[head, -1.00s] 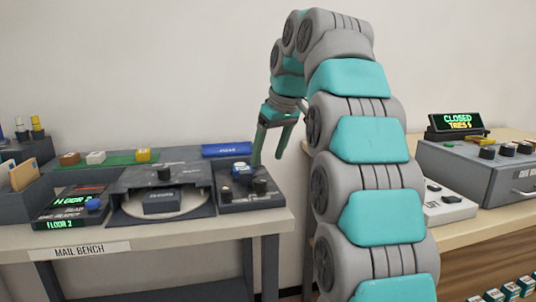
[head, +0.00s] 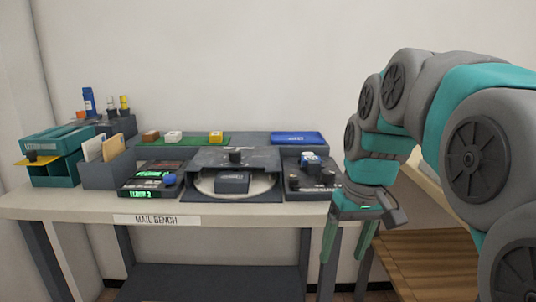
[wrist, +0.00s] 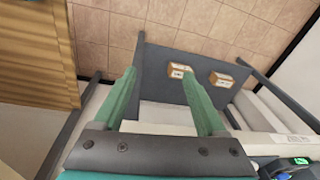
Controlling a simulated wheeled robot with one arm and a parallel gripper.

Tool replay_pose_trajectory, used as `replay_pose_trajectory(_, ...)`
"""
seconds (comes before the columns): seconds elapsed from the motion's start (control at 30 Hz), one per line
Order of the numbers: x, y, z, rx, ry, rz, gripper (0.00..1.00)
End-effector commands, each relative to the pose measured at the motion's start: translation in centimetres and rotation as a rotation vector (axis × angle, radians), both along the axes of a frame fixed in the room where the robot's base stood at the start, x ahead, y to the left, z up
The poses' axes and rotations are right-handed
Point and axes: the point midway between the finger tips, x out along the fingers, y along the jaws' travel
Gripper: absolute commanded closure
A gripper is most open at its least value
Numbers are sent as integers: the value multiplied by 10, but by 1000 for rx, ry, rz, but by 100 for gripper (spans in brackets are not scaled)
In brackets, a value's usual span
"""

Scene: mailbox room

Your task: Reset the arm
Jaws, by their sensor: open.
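My gripper (head: 347,240) hangs at the right end of the mail bench (head: 60,207) in the head view, its fingers pointing down past the bench top's right edge. The two green fingers are apart with nothing between them. In the wrist view my gripper (wrist: 160,98) points down toward the tiled floor, with its fingers spread. My teal and grey arm fills the right side of the head view.
On the bench stand a turntable device (head: 235,182), a knob panel (head: 312,180), a blue tray (head: 297,138), a green mat (head: 190,139) with small blocks, and an envelope holder (head: 107,170). Two small boxes (wrist: 180,71) (wrist: 221,80) lie on a lower grey shelf.

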Motion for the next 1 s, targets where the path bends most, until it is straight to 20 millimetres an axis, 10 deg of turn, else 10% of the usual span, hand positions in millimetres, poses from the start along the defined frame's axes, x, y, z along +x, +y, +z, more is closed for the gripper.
replay_pose_trajectory(0.6,-206,-8,-150,-91,223,-139,26)
replay_pose_trajectory(1.0,-231,-10,-168,-104,245,-154,26)
